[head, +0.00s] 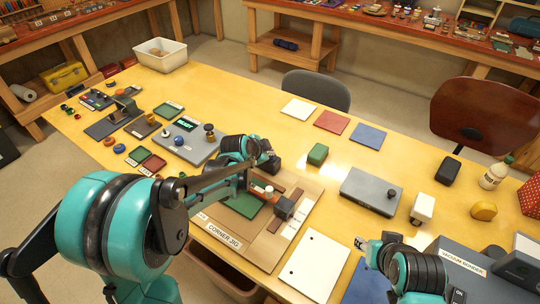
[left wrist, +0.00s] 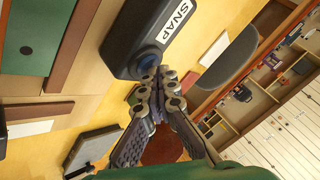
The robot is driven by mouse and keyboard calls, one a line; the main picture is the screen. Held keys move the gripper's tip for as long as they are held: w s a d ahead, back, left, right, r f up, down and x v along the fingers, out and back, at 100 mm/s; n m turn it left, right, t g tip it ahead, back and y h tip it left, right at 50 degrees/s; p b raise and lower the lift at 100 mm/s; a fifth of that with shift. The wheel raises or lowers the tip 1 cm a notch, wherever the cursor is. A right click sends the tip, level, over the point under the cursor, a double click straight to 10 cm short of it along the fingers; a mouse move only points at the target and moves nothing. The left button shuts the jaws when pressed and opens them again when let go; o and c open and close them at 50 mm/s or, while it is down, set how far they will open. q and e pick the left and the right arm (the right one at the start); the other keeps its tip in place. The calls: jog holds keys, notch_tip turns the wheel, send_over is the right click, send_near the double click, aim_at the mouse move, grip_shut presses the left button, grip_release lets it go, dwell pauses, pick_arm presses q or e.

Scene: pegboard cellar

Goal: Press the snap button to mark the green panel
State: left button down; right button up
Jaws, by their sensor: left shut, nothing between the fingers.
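The snap button (left wrist: 150,57) is a dark round knob with a blue rim on the end of a dark box labelled SNAP (left wrist: 150,25). My left gripper (left wrist: 158,80) is shut and empty, its fingertips right at the button; I cannot tell if they touch it. In the head view my left gripper (head: 266,157) is beyond the wooden corner jig (head: 230,242) and largely hides the SNAP box. The green panel (head: 243,205) lies flat in the jig; it also shows in the left wrist view (left wrist: 28,35). My right gripper (head: 372,247) is low at right; its jaw opening is unclear.
The far right table has clear patches.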

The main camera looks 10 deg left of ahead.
dwell(0.3)
pick_arm(q)
jog(key=shift+r+p, duration=0.8)
jog(key=shift+r, duration=0.1)
jog(key=shift+r, duration=0.1)
notch_tip(320, 180, up, 5)
jog(key=p, duration=0.4)
dwell(0.5)
